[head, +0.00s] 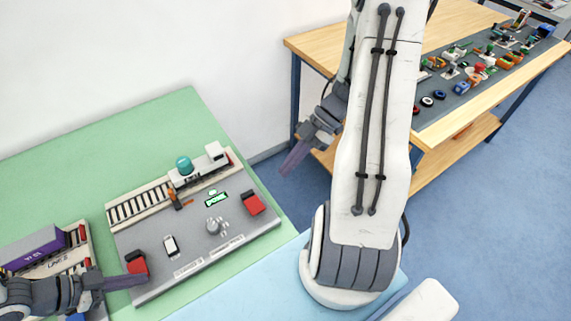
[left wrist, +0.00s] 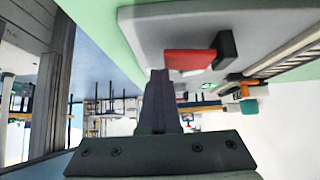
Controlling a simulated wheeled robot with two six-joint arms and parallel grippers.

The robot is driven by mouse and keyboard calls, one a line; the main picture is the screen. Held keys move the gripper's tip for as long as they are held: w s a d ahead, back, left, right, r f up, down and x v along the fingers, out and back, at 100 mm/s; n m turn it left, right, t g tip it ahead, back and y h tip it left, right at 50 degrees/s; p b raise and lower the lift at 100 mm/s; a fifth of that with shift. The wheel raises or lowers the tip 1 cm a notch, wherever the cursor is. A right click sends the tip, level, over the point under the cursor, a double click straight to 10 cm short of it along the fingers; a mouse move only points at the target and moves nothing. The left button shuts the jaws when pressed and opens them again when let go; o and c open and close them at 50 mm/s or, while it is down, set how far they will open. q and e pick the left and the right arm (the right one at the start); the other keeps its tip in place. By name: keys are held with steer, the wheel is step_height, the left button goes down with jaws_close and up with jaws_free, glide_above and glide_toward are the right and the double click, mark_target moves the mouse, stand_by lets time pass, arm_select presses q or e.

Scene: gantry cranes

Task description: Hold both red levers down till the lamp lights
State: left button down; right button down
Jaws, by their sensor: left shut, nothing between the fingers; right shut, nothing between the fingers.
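A grey panel (head: 190,258) on the green table carries two red levers. The left red lever (head: 137,262) is at its near left, the right red lever (head: 252,204) at its right end. A sign reading DONE (head: 216,199) shows bright green between them. My left gripper (head: 143,281) is shut and empty, its fingertips just in front of the left lever in the head view; I cannot tell whether they touch it. In the left wrist view a red lever (left wrist: 187,60) is beside the shut fingertips (left wrist: 158,72). My right gripper (head: 284,173) is shut and empty, off the panel, beyond the right lever.
A track with a white train car (head: 197,166) and teal dome runs along the panel's back. A purple box (head: 35,248) sits at the far left. A wooden table (head: 440,145) with many small parts stands at the right. A pale blue surface (head: 270,285) is in front.

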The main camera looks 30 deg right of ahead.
arm_select(q)
steer(key=shift+r+p, duration=0.3)
steer(key=shift+r, duration=0.1)
steer(key=shift+r+p, duration=0.45)
steer(key=shift+p, duration=0.05)
steer(key=d+r+p+v, duration=0.1)
steer(key=p+v, duration=0.2)
steer(key=v, duration=0.9)
steer(key=shift+d+r+p, duration=0.2)
steer(key=shift+r+p, duration=0.1)
steer(key=shift+p, duration=0.05)
